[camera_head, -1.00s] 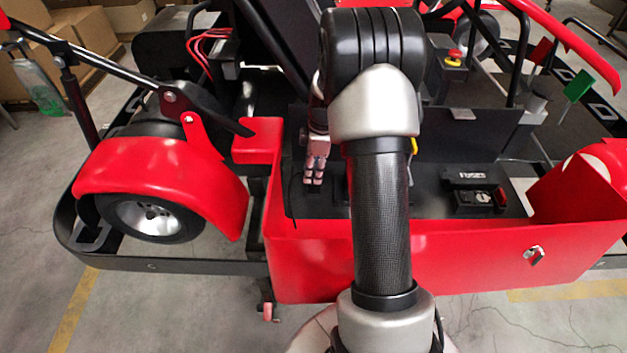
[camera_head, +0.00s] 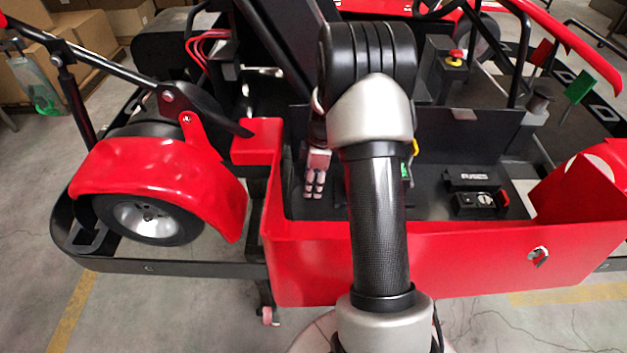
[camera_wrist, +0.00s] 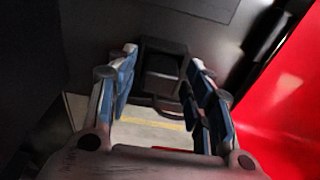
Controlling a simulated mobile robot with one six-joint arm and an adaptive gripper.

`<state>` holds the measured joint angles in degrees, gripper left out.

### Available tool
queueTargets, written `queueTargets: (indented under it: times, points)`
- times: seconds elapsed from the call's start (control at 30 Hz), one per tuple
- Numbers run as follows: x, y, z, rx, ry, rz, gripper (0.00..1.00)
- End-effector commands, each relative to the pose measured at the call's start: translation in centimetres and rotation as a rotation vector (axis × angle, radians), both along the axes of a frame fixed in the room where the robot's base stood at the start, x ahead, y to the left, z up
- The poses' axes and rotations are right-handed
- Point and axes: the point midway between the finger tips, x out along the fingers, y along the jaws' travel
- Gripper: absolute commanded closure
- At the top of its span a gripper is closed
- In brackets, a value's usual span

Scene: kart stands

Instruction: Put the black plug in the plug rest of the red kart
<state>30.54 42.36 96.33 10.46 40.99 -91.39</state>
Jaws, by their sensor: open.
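The red kart (camera_head: 400,265) stands in front of me, with a black-floored open bay behind its red front panel. My gripper (camera_head: 314,194) points down into the left part of this bay. In the wrist view my gripper (camera_wrist: 162,110) has its blue-padded fingers spread apart. A black blocky thing (camera_wrist: 163,62) with a recessed, lighter face shows beyond and between the fingertips. I cannot tell whether it is the black plug or the plug rest, or whether a finger touches it. I cannot clearly make out either in the head view, where my arm covers the middle of the bay.
A black fuse box (camera_head: 474,180) and a small black unit with a round dial (camera_head: 478,203) sit right in the bay. The red front panel and left red block (camera_head: 257,142) edge the bay. A wheel under a red fender (camera_head: 155,175) is left. Bare floor lies in front.

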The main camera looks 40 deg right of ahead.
Motion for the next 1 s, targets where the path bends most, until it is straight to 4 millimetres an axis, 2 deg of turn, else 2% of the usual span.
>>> queueTargets:
  times: [0.27, 0.37, 0.47, 0.8, 1.0]
  points:
    - [0.0, 0.0, 0.1, 0.0, 0.0, 0.0, 0.52]
    - [0.0, 0.0, 0.7, -0.001, -0.001, 0.0, 0.52]
    - [-0.1, -0.2, 2.3, 0.0, -0.002, 0.0, 0.52]
    - [-0.6, -0.9, 9.5, -0.002, -0.002, 0.001, 0.52]
    - [-0.8, -1.1, 11.8, -0.001, -0.001, 0.0, 0.52]
